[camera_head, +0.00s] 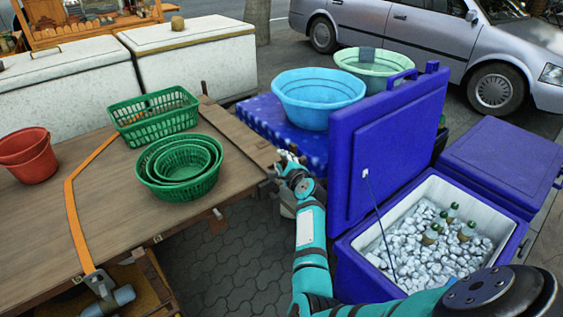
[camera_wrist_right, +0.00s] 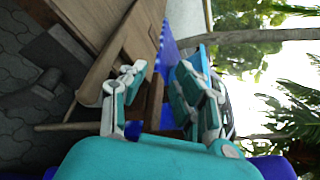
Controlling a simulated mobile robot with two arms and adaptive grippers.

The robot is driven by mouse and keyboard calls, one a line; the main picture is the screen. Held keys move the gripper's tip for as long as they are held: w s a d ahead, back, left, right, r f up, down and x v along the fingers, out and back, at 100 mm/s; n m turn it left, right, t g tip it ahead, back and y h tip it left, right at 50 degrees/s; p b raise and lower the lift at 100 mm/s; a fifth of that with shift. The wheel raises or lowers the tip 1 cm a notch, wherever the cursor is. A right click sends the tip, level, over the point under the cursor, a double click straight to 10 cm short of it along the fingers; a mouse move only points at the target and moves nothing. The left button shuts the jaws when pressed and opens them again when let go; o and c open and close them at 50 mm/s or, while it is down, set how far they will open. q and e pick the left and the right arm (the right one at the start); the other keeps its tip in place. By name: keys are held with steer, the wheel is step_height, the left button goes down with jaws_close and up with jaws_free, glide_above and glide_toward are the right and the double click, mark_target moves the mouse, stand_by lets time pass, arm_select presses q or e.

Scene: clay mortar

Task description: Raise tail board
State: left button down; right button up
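The tail board (camera_head: 238,137) is a brown wooden plank along the right end of the wooden cart bed (camera_head: 95,205). It looks about level with the bed. My right gripper (camera_head: 287,164) is at the board's near right corner in the head view. In the right wrist view, its fingers (camera_wrist_right: 163,92) are spread apart, with brown wood behind and between them. I cannot tell whether they touch it. The board also shows in the wrist view (camera_wrist_right: 108,62). My left gripper is not in view.
Green baskets (camera_head: 180,162) and red pots (camera_head: 28,155) stand on the bed. An orange strap (camera_head: 72,205) crosses it.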

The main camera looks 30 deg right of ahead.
jaws_close()
steer(key=shift+o, duration=1.4)
jaws_free()
step_height(320, 180, up, 10)
steer(key=shift+c, duration=0.3)
